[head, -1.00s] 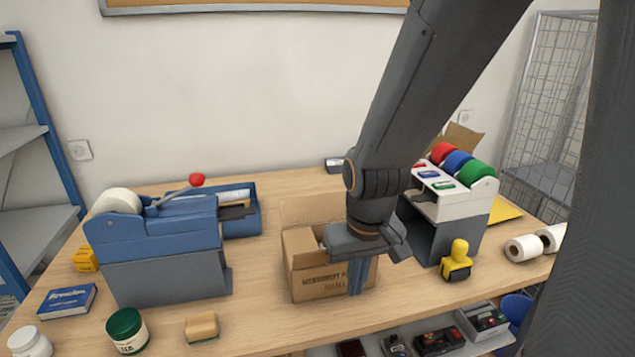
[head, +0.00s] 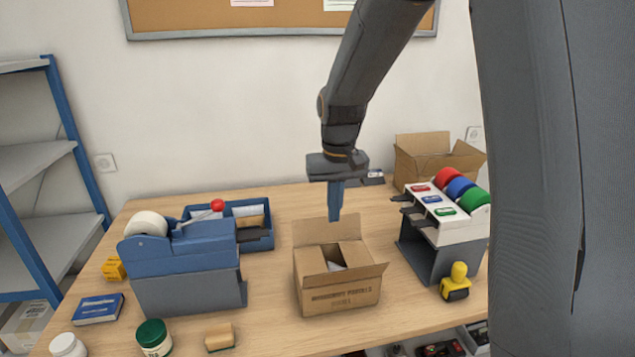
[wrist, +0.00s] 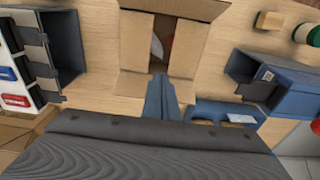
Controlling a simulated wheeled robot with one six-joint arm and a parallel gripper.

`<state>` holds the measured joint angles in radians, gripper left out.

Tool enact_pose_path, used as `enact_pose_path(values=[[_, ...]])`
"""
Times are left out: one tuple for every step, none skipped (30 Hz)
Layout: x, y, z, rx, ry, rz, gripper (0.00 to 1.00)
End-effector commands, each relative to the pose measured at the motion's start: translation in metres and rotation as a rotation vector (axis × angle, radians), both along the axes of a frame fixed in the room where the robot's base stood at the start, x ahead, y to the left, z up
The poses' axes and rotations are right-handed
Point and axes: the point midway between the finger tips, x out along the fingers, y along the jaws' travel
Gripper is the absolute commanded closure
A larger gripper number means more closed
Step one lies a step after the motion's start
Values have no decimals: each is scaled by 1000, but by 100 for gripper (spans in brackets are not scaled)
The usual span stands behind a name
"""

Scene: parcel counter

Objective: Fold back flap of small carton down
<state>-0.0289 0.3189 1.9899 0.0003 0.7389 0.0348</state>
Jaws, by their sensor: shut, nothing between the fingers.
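The small carton (head: 340,296) stands on the table, with its top open and something pale inside. Its back flap (head: 322,231) stands up at the far side and leans slightly back. In the wrist view, the closed fingers (wrist: 160,88) are at the back edge of the carton (wrist: 158,42), close to the back flap (wrist: 133,83). I cannot tell whether they touch it.
The blue tape dispenser (head: 185,265) stands left of the carton, with a blue tray (head: 262,240) behind it. The tape roll stand (head: 430,250) is to the right, a larger open carton (head: 408,167) behind it. A yellow stamp (head: 456,282) is front right.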

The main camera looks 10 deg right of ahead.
Motion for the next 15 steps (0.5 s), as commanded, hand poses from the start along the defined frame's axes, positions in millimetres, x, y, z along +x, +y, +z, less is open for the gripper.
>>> enact_pose_path(values=[[23, 4, 3, 0, 16, 1, 100], [34, 5, 5, -1, 26, 0, 100], [48, 8, 8, -1, 39, 0, 100], [57, 9, 10, -1, 47, 0, 100], [65, 11, 12, -2, 56, 0, 100], [74, 13, 14, -2, 66, -1, 100], [80, 14, 15, -1, 71, -1, 100], [86, 15, 16, -2, 77, -2, 100], [91, 16, 18, -2, 83, -3, 100], [95, 16, 19, -2, 86, -3, 100], [97, 17, 19, -2, 89, -3, 100], [99, 17, 20, -3, 92, -4, 100], [101, 17, 20, -3, 94, -4, 100], [101, 18, 19, -3, 95, -4, 100], [102, 18, 18, -3, 96, -4, 100]])
